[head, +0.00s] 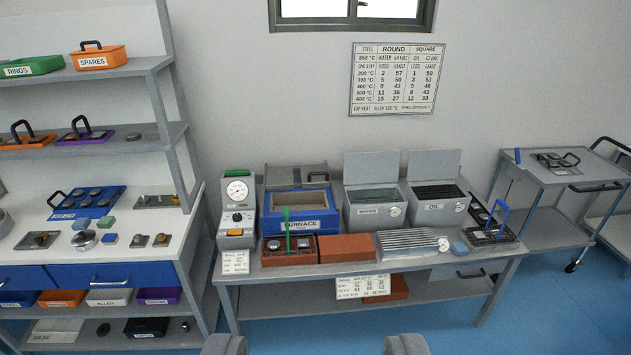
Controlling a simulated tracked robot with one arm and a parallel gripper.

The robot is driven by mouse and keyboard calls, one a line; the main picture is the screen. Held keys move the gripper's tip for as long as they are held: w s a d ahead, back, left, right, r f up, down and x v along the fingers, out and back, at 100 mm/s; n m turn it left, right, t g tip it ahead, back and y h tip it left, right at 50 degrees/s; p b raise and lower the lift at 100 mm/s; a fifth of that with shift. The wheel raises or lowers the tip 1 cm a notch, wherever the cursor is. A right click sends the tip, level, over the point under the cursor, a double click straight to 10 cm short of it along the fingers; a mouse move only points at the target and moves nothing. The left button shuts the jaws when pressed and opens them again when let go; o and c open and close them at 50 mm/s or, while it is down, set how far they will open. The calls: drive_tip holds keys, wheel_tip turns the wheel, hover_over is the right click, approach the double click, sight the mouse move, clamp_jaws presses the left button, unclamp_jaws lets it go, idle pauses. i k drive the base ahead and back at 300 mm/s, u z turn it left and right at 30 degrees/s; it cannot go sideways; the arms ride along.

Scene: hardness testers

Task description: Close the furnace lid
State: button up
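The furnace (268,209) is a blue box labelled FURNACE, standing on the grey bench against the wall. Its top is open and shows a pale inner chamber (299,203). The furnace lid (285,174) appears as a grey panel raised at the back of the opening, with a dark handle (318,177) on its right part. My gripper (315,345) shows at the bottom edge as two grey fingertips set wide apart. It is open, with nothing seen between them, and is well short of the bench and furnace.
A grey control unit with a dial (237,208) stands left of the furnace. A brick block with a green upright handle (287,228) sits in front of it. The WATER tank (375,211) and OIL tank (437,207) stand right with raised lids. Shelves flank left; a cart (548,190) right.

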sight(277, 179)
drive_tip(key=u, duration=0.05)
drive_tip(key=i, duration=3.45)
drive_tip(key=u, duration=0.15)
